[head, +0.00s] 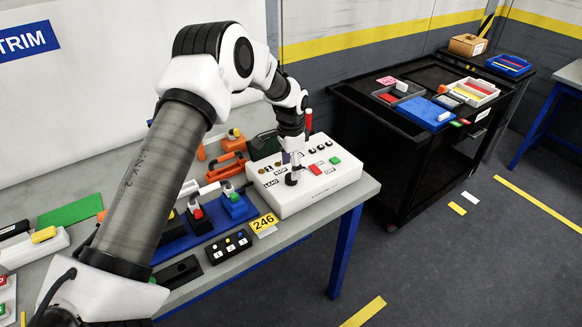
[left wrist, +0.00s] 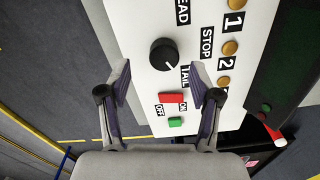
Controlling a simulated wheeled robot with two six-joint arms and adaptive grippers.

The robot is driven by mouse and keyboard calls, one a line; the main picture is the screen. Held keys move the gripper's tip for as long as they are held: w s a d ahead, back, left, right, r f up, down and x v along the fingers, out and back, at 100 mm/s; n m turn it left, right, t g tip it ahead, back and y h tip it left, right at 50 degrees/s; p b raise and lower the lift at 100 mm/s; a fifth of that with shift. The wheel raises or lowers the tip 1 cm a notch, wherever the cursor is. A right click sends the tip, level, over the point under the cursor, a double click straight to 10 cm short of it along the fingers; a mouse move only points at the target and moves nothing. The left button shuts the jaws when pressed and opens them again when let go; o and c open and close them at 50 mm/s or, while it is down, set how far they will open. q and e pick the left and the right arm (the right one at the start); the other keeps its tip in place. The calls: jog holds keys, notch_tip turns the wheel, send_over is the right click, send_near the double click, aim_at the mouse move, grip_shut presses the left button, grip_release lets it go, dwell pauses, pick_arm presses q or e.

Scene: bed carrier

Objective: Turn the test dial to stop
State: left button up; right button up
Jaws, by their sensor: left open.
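The white test box (head: 325,190) sits at the right end of the bench. The black test dial (left wrist: 164,55) shows on its face in the left wrist view, with a white mark towards the TAIL label (left wrist: 185,76). The STOP label (left wrist: 206,42) is beside the dial, and a partly cut-off label ending in EAD is above it. My left gripper (head: 291,160) is over the box in the head view. In the left wrist view its two fingers (left wrist: 162,82) are open, one each side of the dial in the picture. Contact cannot be told. My right gripper is not in view.
A red button (left wrist: 171,98) and a green button (left wrist: 175,122) are close to the dial. Numbered brass contacts line the box's other side. Blue fixtures (head: 202,220) and a black numbered block (head: 228,246) are left of the box. A black cart (head: 400,150) stands beyond the bench.

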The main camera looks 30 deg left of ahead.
aim_at(290, 177)
pick_arm(q)
jog(key=shift+s+f, duration=0.4)
jog(key=shift+f, duration=0.35)
jog(key=f, duration=0.1)
jog(key=w+f, duration=0.1)
jog(key=shift+w+f+p, duration=0.15)
jog(key=shift+f+p, duration=0.15)
jog(key=shift+f, duration=0.05)
jog(key=shift+w+f, duration=0.2)
jog(key=shift+w, duration=0.1)
jog(key=shift+s+r, duration=0.25)
jog(key=c, duration=0.3)
jog(key=shift+s+r, duration=0.15)
jog(key=c, duration=0.6)
jog(key=shift+a, duration=0.15)
jog(key=shift+c, duration=1.2)
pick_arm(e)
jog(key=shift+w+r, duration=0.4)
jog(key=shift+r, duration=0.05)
